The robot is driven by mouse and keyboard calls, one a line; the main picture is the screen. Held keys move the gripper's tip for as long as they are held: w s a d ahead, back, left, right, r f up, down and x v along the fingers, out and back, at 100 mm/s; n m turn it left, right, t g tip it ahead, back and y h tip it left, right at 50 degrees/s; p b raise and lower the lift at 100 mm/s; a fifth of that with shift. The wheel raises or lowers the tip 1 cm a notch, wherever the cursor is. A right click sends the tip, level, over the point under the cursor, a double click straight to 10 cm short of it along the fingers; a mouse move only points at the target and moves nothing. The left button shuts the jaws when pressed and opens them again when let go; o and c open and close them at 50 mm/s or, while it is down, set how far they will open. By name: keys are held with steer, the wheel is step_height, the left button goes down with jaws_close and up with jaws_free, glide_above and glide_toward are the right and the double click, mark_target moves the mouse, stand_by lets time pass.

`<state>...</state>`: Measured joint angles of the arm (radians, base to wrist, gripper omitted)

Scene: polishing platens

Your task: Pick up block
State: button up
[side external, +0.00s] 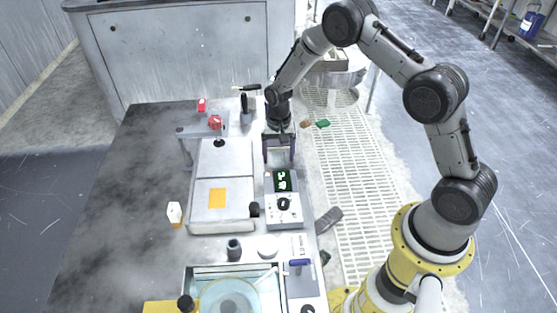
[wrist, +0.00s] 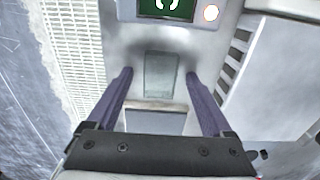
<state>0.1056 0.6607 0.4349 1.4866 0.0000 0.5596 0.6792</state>
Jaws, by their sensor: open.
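My gripper (side external: 278,155) is open above the back end of a grey instrument (side external: 284,208) with a dark display. In the wrist view my gripper's two purple fingers (wrist: 159,76) stand wide apart. A small grey-green rectangular piece (wrist: 160,76) shows between the fingertips, apart from both; it may be a block, but I cannot tell whether it is raised or part of the surface. A small white and orange block (side external: 174,214) stands on the dark tabletop at left, well away from my gripper. A brown piece (side external: 306,124) and a green piece (side external: 322,123) lie right of my gripper.
A pale flat platform (side external: 222,168) with an orange square lies left of the instrument. A red-topped fixture (side external: 215,123) and a black-handled tool (side external: 245,108) stand behind. A clear basin (side external: 230,300) and a dark cup (side external: 234,250) are in front. The left tabletop is mostly clear.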

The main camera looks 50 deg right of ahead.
jaws_close()
stand_by(0.4)
steer(key=shift+r, duration=0.15)
